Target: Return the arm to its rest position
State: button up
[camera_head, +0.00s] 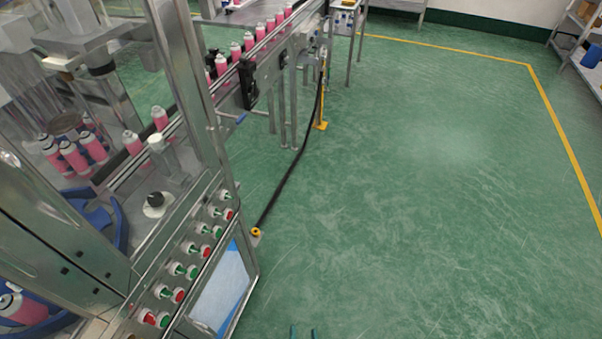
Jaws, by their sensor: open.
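Two small teal tips at the bottom edge look like the fingertips of my gripper (303,333). They stand apart with nothing visible between them, over the green floor. The rest of my gripper and my arm are out of view below the frame. The tips are to the right of the machine's control panel (192,252) and do not appear to touch it.
The crimping machine (185,75) fills the left side, with pink cans (78,158) inside and on its conveyor (262,52). A black cable (292,175) runs along the floor beside it. Shelving (590,45) stands at far right. The green floor (430,210) is clear.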

jog(key=s+r+n+t, duration=0.1)
jog(key=s+r, duration=0.4)
jog(key=r, duration=0.3)
jog(key=s+r+n+t, duration=0.2)
jog(key=s+r, duration=0.3)
jog(key=r, duration=0.4)
jog(key=shift+s+a+r+h, duration=0.15)
jog(key=shift+a+r+h, duration=0.15)
jog(key=shift+a+h, duration=0.1)
